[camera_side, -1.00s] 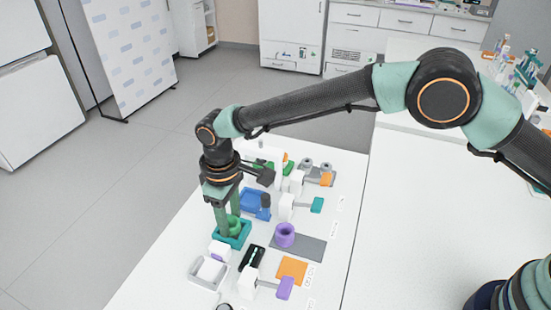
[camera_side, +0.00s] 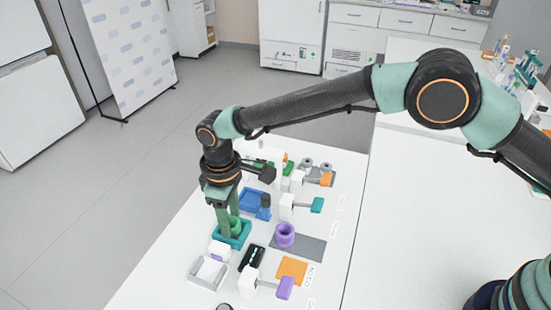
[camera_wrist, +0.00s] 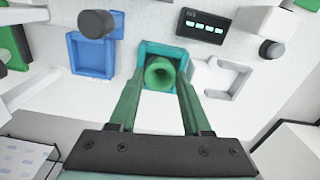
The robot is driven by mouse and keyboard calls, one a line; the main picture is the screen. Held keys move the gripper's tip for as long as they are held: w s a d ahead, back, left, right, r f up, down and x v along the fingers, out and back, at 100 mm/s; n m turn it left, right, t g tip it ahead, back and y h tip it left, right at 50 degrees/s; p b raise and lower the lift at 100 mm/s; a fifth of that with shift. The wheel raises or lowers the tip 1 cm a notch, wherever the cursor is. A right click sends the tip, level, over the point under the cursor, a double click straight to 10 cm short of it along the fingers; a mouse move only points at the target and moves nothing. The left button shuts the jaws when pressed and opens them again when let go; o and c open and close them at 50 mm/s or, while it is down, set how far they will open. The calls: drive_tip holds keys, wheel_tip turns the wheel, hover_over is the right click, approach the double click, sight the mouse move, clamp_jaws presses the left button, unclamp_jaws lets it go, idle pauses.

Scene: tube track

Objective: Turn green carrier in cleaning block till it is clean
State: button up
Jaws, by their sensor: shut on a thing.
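The green carrier (camera_wrist: 160,73) is a round, hollow green piece standing in the teal cleaning block (camera_wrist: 177,50). In the side view the carrier (camera_side: 234,224) shows partly behind my fingers, inside the teal block (camera_side: 241,239). My gripper (camera_wrist: 158,80) points down from above and is shut on the carrier, one green finger on each side. In the side view my gripper (camera_side: 229,228) reaches down into the block. I cannot tell from these views how clean the carrier is.
A blue block (camera_side: 252,202) stands behind the teal one. A purple ring piece (camera_side: 285,235) sits on a grey pad (camera_side: 310,250) to the right.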

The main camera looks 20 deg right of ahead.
drive_tip(key=n, duration=1.1)
drive_tip(key=shift+n, duration=0.4)
drive_tip(key=m, duration=1.3)
drive_tip(key=n, duration=0.6)
drive_tip(key=shift+n, duration=0.4)
drive_tip(key=n, duration=0.6)
